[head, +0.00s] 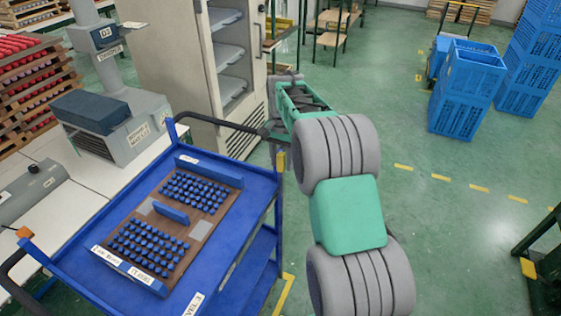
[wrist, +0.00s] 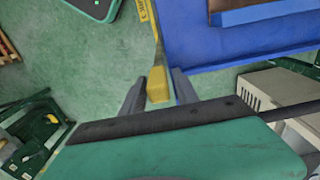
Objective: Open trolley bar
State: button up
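The blue trolley (head: 237,192) stands at the lower left in the head view, and part of its top shows in the wrist view (wrist: 205,45). Its yellow bar (head: 281,161) is at the trolley's right edge, near the far corner. In the wrist view the bar's yellow block (wrist: 157,86) sits between my fingers, and a thin yellow strip runs up from it. My gripper (wrist: 158,82) is open, with one finger on each side of the block. Contact is unclear. In the head view my arm hides most of the gripper.
A brown board (head: 205,200) with rows of blue parts lies on the trolley. A black handle (head: 215,122) curves from its far side. A white table (head: 95,180) is at the left, a cabinet (head: 185,70) behind. Blue crates (head: 468,90) stand far right; the floor between is clear.

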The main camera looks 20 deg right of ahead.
jog(key=shift+o, duration=0.5)
jog(key=shift+r, duration=0.1)
notch_tip(320, 180, up, 8)
jog(key=shift+a+f+b, duration=0.1)
jog(key=shift+f+b, duration=0.1)
jog(key=shift+b, duration=0.25)
